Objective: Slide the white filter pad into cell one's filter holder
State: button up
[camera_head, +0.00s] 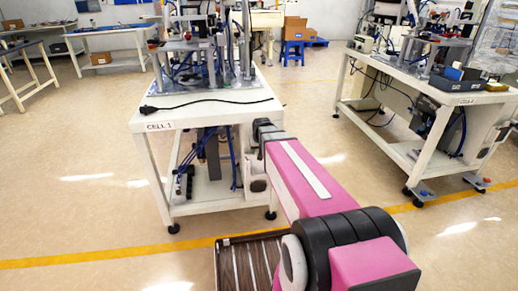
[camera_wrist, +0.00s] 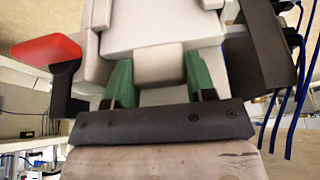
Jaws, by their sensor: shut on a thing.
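In the wrist view, my gripper (camera_wrist: 158,78) shows two green fingers above a dark bar with screws. A small off-white block, which looks like the white filter pad (camera_wrist: 159,64), sits between the fingers. Its far side runs up against a larger pale grey part, and I cannot tell whether they touch. In the head view my pink arm reaches toward the table labelled CELL 1 (camera_head: 205,113), and my gripper is hidden there. I cannot make out cell one's filter holder for certain in either view.
Cell one's machinery (camera_head: 205,55) stands at the back of its table, with a black cable (camera_head: 205,104) across the top. The cell two table (camera_head: 425,82) is at right. Open floor (camera_head: 80,190) lies left. Blue tubes (camera_wrist: 283,115) hang at right in the wrist view.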

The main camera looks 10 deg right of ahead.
jog(key=o, duration=1.2)
jog(key=v, duration=1)
jog(key=shift+s+r, duration=0.15)
jog(key=shift+r, duration=0.2)
jog(key=s+f+g, duration=0.1)
jog(key=s+f, duration=0.3)
jog(key=s, duration=0.1)
jog(key=s+f+g, duration=0.2)
jog(key=s+f, duration=0.3)
jog(key=s, duration=0.1)
jog(key=s+f+g, duration=0.1)
jog(key=s+f, duration=0.3)
jog(key=s, duration=0.2)
jog(key=shift+f+g, duration=0.25)
jog(key=shift+g, duration=0.05)
